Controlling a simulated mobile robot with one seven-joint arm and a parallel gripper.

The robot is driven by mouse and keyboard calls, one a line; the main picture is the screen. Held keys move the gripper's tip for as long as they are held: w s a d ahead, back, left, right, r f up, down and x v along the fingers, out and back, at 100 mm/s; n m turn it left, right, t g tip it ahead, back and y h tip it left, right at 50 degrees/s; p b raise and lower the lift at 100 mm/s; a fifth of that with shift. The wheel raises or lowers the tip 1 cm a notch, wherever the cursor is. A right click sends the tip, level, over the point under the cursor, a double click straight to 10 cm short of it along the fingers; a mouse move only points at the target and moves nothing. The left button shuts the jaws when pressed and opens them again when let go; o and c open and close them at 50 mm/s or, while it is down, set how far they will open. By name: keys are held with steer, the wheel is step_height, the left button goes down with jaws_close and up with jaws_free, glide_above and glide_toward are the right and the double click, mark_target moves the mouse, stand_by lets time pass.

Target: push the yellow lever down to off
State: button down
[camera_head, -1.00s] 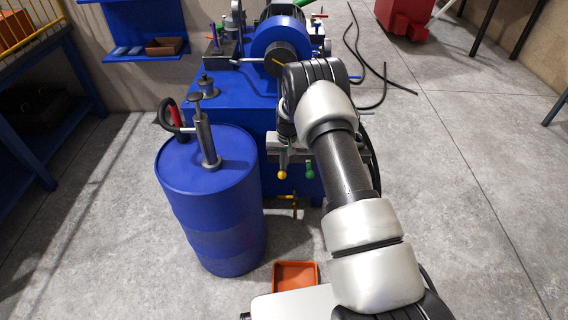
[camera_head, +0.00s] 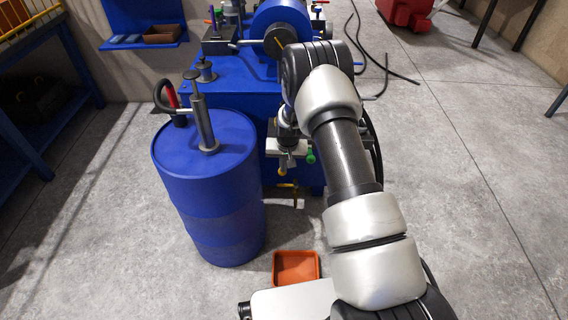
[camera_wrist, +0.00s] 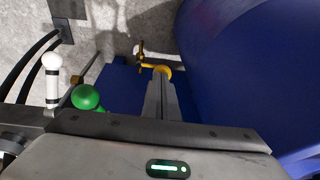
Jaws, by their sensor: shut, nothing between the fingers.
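The yellow lever's round knob (camera_head: 282,171) shows low on the front of the blue machine, left of the green knob (camera_head: 310,156) and below it. In the wrist view the yellow knob (camera_wrist: 165,71) is just past the tips of my gripper (camera_wrist: 160,84). My gripper is shut and empty, right at the knob. I cannot tell whether it touches. The lever's shaft is hidden behind the fingers. The green knob (camera_wrist: 86,97) and a white-knobbed lever (camera_wrist: 52,62) are to the left in the wrist view. In the head view my arm covers part of the machine.
A blue drum (camera_head: 207,190) with a hand pump stands close left of the machine front. A brass tap (camera_wrist: 140,50) sits beyond the yellow knob. An orange tray (camera_head: 296,268) is on the floor in front. Open floor (camera_head: 470,190) lies to the right.

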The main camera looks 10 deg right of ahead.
steer(key=shift+f+b, duration=0.35)
steer(key=shift+f, duration=0.95)
